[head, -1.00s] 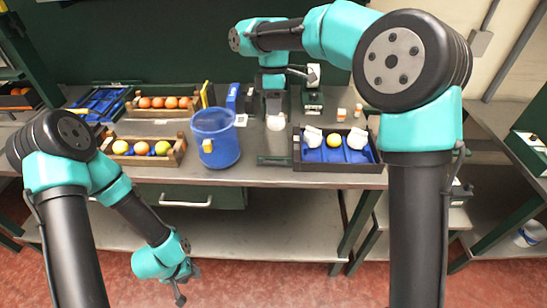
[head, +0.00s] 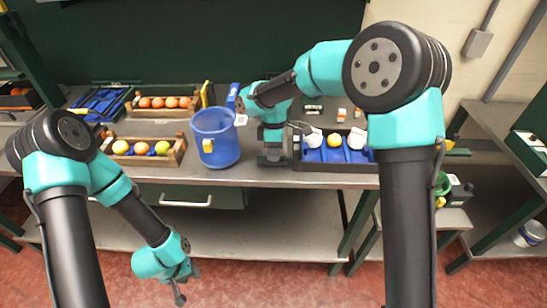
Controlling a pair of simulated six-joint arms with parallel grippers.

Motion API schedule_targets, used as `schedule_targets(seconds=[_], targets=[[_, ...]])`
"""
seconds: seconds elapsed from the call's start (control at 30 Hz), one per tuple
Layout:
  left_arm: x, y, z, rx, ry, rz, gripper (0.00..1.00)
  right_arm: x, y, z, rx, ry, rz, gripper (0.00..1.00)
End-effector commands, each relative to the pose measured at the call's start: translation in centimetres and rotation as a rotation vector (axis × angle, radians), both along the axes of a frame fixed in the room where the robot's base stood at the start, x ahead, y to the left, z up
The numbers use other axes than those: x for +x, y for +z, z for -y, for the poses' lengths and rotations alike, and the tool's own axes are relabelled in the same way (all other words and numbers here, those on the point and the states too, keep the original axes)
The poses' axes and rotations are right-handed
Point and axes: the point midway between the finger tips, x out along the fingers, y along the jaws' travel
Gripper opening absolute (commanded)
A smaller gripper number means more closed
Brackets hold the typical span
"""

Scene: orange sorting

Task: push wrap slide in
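A dark tray with blue compartments (head: 357,155) stands at the front edge of the bench, right of centre. It holds a yellow fruit (head: 334,140) between two white wrapped pieces, the left one (head: 312,137) and the right one (head: 357,138). My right gripper (head: 274,160) points down just left of this tray, low over the bench front. It covers the spot of the grey slide strip with its green front bar, so the slide is mostly hidden; contact and finger opening cannot be made out. My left gripper (head: 180,294) hangs low in front of the bench, away from everything, its fingers too small to judge.
A blue bin (head: 216,150) stands close left of my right gripper. Wooden crates of fruit, one at the front (head: 142,161) and one behind (head: 160,113), sit further left. A small white-and-orange bottle (head: 341,115) stands behind the tray. A drawer handle (head: 186,203) is below the bench.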

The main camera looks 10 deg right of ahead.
Motion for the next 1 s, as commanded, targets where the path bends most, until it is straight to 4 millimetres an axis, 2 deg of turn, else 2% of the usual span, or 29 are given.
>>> schedule_targets(seconds=[0.2, 0.5, 0.77, 1.0], targets=[[0.0, 0.0, 0.0, 0.000, 0.000, 0.000, 0.39, -0.4, -1.9, -0.1, -0.001, 0.000, 0.000, 0.25], [0.0, 0.0, 0.0, 0.000, 0.000, 0.000, 0.39, -0.4, -2.1, -0.1, 0.000, 0.000, 0.000, 0.25], [0.0, 0.0, 0.0, 0.000, 0.000, 0.000, 0.39, -0.4, -2.0, -0.1, 0.000, 0.000, 0.001, 0.01], [0.0, 0.0, 0.0, 0.000, 0.000, 0.000, 0.39, -0.4, -2.0, -0.1, 0.000, 0.000, 0.001, 0.00]])
